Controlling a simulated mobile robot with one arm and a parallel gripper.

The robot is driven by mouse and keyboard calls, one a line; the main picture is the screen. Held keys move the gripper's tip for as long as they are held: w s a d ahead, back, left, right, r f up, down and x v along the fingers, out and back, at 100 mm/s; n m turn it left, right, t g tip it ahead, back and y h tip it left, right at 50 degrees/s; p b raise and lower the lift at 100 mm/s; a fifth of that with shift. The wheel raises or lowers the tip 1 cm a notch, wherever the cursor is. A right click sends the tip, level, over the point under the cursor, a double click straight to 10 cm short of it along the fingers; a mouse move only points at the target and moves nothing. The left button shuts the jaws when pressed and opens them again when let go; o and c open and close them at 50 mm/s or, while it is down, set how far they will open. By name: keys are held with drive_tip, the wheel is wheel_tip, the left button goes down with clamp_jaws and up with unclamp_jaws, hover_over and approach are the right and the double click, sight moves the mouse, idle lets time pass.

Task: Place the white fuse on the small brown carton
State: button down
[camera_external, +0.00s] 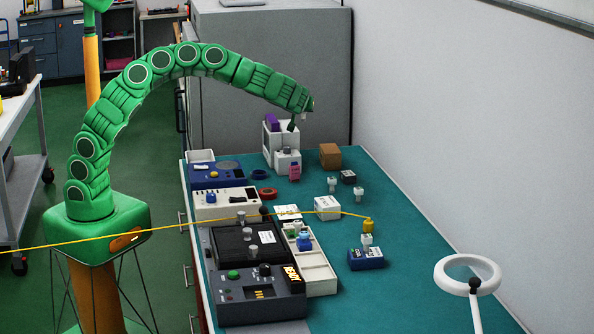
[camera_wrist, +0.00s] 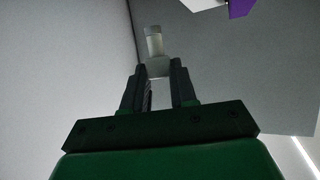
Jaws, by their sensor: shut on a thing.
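My gripper (camera_external: 292,125) is at the end of the green arm, near the top of a white holder at the back of the bench. In the wrist view my gripper (camera_wrist: 158,80) is shut on a pale piece, which looks like the white fuse (camera_wrist: 155,45); it sticks out beyond the fingertips. In the outside view the held piece is too small to make out. The small brown carton (camera_external: 330,155) stands on the teal bench top, to the right of and below my gripper, apart from it.
The white holder (camera_external: 270,150) carries a purple piece (camera_external: 272,121) and stands left of the carton. Small white-topped pieces (camera_external: 332,183) stand in front of the carton. Instruments (camera_external: 260,295) fill the bench's left side. A yellow cable (camera_external: 180,229) crosses the bench. A ring lamp (camera_external: 468,270) is at the front right.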

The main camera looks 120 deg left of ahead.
drive_tip(key=shift+w+a+f, duration=0.9)
drive_tip(key=shift+a+f, duration=0.4)
drive_tip(key=shift+a, duration=0.15)
drive_tip(key=shift+w+a+f, duration=0.95)
drive_tip(key=shift+a+f, duration=0.35)
drive_tip(key=shift+a, duration=0.15)
drive_tip(key=shift+w+a+f, duration=0.9)
drive_tip(key=shift+a+f, duration=0.4)
drive_tip(key=shift+a, duration=0.15)
drive_tip(key=shift+f, duration=0.1)
drive_tip(key=shift+w+a+f, duration=0.2)
drive_tip(key=shift+a+f, duration=0.05)
drive_tip(key=shift+f, duration=1.6)
drive_tip(key=shift+f, duration=0.1)
drive_tip(key=c, duration=0.9)
unclamp_jaws()
